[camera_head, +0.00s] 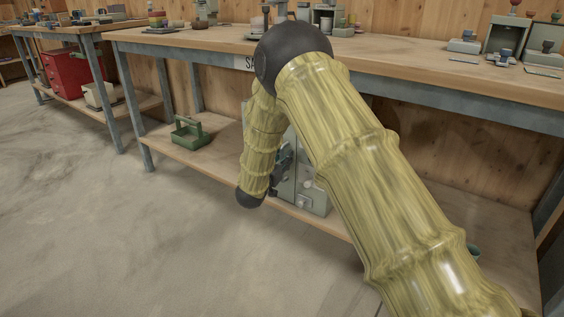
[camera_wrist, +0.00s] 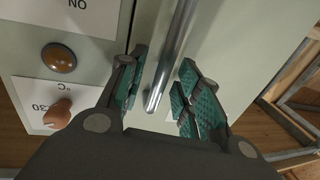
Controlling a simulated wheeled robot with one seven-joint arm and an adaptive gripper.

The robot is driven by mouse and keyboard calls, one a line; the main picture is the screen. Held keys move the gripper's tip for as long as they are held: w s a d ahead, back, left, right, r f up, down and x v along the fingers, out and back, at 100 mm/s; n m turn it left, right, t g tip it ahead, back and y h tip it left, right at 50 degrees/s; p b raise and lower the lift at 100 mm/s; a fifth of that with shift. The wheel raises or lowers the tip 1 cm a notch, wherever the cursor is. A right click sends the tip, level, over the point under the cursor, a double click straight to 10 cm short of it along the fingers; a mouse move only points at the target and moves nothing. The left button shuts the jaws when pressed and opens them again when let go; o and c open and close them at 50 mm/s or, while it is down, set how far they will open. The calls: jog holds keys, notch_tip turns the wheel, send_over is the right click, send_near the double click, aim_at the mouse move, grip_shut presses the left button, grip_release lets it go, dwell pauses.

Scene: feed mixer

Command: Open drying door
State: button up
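In the wrist view, a pale grey-green door (camera_wrist: 225,40) carries a straight metal bar handle (camera_wrist: 172,55). My gripper (camera_wrist: 165,97) is open, with teal ribbed pads on its two fingers. The handle's end shows between the fingers, with a gap on both sides. I cannot tell how deep the handle sits between the pads. In the head view, a grey-green cabinet (camera_head: 312,200) stands on the lower shelf, mostly hidden behind my arm. My gripper is mostly hidden there too.
Left of the door, a panel holds an orange button (camera_wrist: 58,57), an orange-brown knob (camera_wrist: 58,113) and white labels. The workbench top (camera_head: 400,72) lies above the lower shelf (camera_head: 215,155). A green tray (camera_head: 188,133) sits on that shelf to the left. The floor in front is clear.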

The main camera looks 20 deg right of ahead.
jog(key=shift+w+d, duration=0.15)
grip_shut()
jog(key=shift+r, duration=0.1)
